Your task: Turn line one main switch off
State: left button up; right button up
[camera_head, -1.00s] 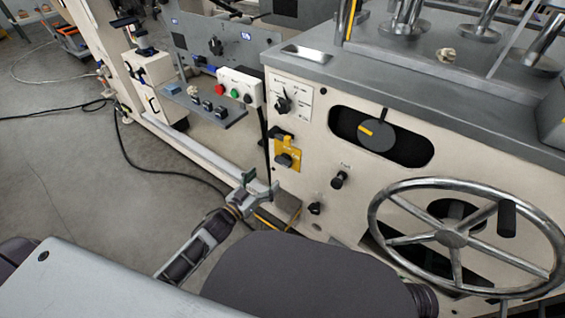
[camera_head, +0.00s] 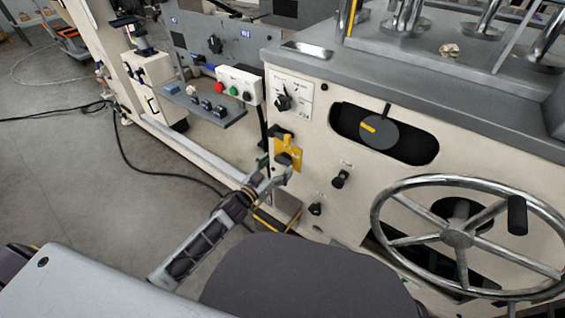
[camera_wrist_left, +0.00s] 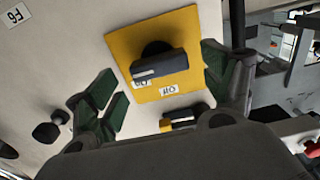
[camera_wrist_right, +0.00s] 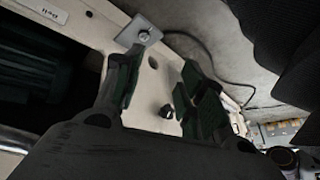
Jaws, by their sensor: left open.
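The main switch is a dark rotary handle (camera_wrist_left: 160,66) on a square yellow plate (camera_wrist_left: 184,26) with small white labels, one reading "Off". In the head view the yellow plate (camera_head: 291,143) is on the cream machine front, with the handle (camera_head: 285,158) low on it. My left gripper (camera_head: 277,174) is open just in front of the plate. In the left wrist view its green-padded fingers (camera_wrist_left: 162,88) are spread to either side of the handle, with no visible grip on it. My right gripper (camera_wrist_right: 162,82) shows only in its wrist view, open and empty.
A black selector (camera_head: 283,102) is above the plate and a small black knob (camera_head: 341,178) to its right. A large handwheel (camera_head: 458,238) stands out at the right. A button box (camera_head: 238,86) and grey shelf (camera_head: 205,105) are at the left.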

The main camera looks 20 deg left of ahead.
aim_at(281, 162)
pick_arm(q)
jog(key=shift+b+x, duration=0.35)
jog(key=shift+x, duration=0.95)
jog(key=shift+w+d, duration=0.15)
jog(key=shift+w, duration=0.25)
pick_arm(e)
jog(key=shift+w+a+f+t, duration=0.1)
jog(key=shift+f+t, duration=0.05)
jog(key=shift+f, duration=0.35)
jog(key=shift+w+a+f+t, duration=0.1)
jog(key=shift+f+t, duration=0.05)
jog(key=shift+f, duration=0.35)
jog(key=shift+s, duration=0.1)
pick_arm(q)
jog(key=c, duration=1)
